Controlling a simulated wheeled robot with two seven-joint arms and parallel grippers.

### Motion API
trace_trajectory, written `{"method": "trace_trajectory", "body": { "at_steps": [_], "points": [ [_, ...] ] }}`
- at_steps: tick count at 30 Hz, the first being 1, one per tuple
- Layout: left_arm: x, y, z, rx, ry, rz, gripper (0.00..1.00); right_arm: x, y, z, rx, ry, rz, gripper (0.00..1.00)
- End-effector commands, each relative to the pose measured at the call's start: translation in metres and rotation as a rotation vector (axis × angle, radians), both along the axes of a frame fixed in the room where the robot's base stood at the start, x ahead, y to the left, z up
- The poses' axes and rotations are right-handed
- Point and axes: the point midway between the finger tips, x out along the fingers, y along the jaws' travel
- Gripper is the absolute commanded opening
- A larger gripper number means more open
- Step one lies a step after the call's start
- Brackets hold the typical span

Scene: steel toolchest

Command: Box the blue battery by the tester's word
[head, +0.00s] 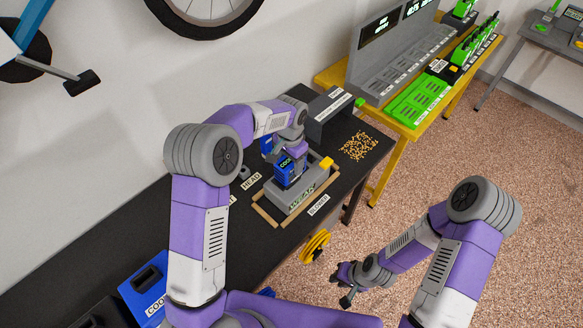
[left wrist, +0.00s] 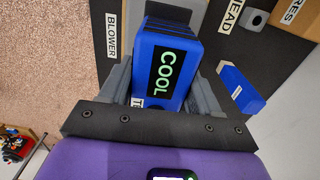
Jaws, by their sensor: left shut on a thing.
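My left gripper (head: 288,160) is shut on the blue battery (head: 284,174), over the black bench. The battery also fills the middle of the left wrist view (left wrist: 170,60), between the grey fingers, and its dark face reads "COOL" in green. I cannot tell whether the battery touches the tester. A blue box (head: 150,284) labelled "COOL" stands at the lower left, partly hidden by my arm. My right gripper (head: 345,286) hangs empty over the floor, fingers apart.
A yellow wheel (head: 315,245) is at the bench's front edge. A yellow bench (head: 395,125) with green trays stands behind.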

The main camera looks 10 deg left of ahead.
Motion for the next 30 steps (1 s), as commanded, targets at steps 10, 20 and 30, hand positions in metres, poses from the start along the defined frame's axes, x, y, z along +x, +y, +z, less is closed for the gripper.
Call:
{"method": "trace_trajectory", "body": {
  "at_steps": [10, 20, 30],
  "points": [
    [0.001, 0.000, 0.003, -0.001, -0.003, 0.000, 0.00, 0.000, 0.000, 0.001, 0.000, 0.000, 0.000, 0.23],
    [0.001, 0.000, 0.008, -0.001, -0.003, 0.000, 0.00, 0.000, 0.000, 0.005, 0.000, 0.000, 0.000, 0.23],
    [0.001, 0.000, 0.013, -0.001, -0.003, 0.000, 0.00, 0.000, 0.000, 0.009, 0.000, 0.000, 0.000, 0.23]
  ]
}}
